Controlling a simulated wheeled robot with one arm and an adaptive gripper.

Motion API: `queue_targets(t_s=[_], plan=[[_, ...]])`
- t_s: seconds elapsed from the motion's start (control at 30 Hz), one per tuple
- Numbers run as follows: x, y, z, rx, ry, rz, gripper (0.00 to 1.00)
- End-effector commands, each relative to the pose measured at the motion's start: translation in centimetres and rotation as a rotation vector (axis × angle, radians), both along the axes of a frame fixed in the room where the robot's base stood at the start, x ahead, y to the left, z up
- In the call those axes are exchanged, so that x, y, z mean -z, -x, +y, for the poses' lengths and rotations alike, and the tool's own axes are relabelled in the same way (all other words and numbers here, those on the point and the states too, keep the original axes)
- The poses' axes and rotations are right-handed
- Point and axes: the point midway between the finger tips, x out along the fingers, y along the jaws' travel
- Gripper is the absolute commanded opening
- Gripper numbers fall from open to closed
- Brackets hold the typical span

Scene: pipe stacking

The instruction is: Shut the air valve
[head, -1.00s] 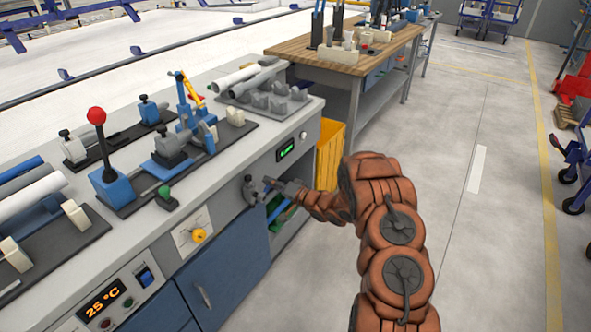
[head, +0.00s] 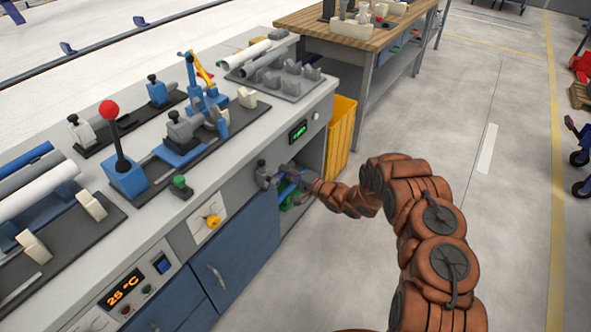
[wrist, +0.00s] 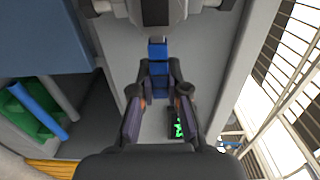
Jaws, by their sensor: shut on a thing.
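The air valve (head: 264,175) is a dark grey fitting on the front panel of the workbench, right of the yellow knob. In the wrist view its grey body (wrist: 155,12) is at the top, and its blue handle (wrist: 158,58) points down towards my gripper. My gripper (wrist: 158,88) is shut on the blue handle, with one finger on each side. In the head view my gripper (head: 289,172) is right at the valve, and its fingers partly hide the handle.
A green-lit display (head: 298,130) is above and right of the valve. An open shelf (head: 293,203) with green and blue items lies below my gripper. A yellow bin (head: 341,137) stands at the bench's right end.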

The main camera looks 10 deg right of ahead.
Motion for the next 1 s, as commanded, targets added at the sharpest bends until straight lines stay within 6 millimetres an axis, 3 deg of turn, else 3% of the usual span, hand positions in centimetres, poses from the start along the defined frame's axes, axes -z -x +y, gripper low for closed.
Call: queue_targets(t_s=[0.37,0.4,0.6,1.0], plan=[[0.18,0.08,0.04,0.0,-0.004,0.009,0.0],[0.19,0.09,0.04,0.0,-0.004,0.009,0.18],[0.15,0.07,0.04,-0.001,-0.003,0.007,0.39],[0.1,0.29,-0.37,0.001,-0.002,0.005,0.41]])
